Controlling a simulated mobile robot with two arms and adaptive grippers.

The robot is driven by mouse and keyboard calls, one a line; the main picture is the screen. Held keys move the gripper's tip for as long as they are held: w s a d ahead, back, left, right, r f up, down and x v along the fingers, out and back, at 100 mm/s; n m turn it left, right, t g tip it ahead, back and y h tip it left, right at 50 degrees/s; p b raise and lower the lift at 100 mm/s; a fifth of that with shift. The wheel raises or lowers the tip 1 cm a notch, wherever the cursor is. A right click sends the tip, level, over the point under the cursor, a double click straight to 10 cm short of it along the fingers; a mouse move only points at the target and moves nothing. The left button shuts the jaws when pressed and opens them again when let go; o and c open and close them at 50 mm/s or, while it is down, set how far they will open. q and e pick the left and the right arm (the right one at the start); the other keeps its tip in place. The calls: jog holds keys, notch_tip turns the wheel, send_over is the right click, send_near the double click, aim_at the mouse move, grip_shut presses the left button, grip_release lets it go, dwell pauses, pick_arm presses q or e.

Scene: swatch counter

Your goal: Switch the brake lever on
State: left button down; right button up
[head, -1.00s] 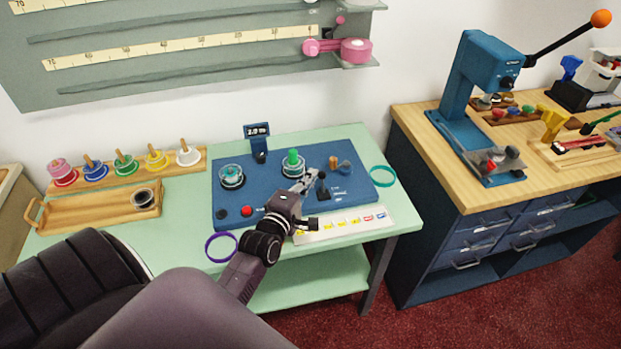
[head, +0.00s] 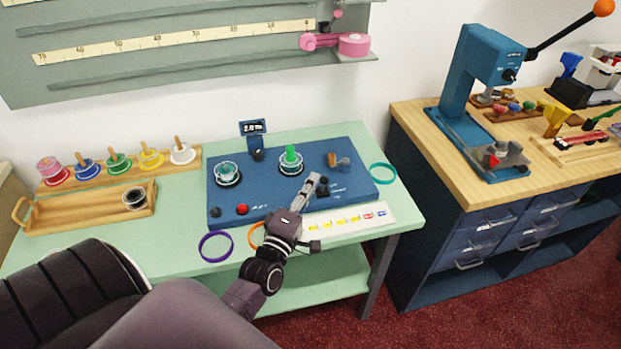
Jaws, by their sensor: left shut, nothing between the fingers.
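The brake lever, which I take to be the small black-knobbed lever (head: 323,181), is on the right part of the blue control panel (head: 275,198). Its knob shows low, close above its black base, so it looks tilted rather than upright. My left gripper (head: 314,178) reaches over the panel's front edge with its fingers shut and empty. The fingertips are just left of the knob; I cannot tell whether they touch it. The fingers and wrist cover part of the panel left of the lever. My right gripper is not in view.
The panel also carries a green knob (head: 291,157), a teal dial (head: 227,173), a red button (head: 241,209) and a small display (head: 253,128). Purple (head: 216,247) and teal (head: 383,173) rings lie on the green table. A blue press (head: 481,95) stands on the right bench.

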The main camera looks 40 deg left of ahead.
pick_arm(q)
jog(key=shift+d, duration=0.15)
jog(key=shift+s+f, duration=0.15)
jog(key=shift+s, duration=0.15)
jog(key=v, duration=1.1)
jog(key=shift+s+d, duration=0.15)
jog(key=shift+s, duration=0.1)
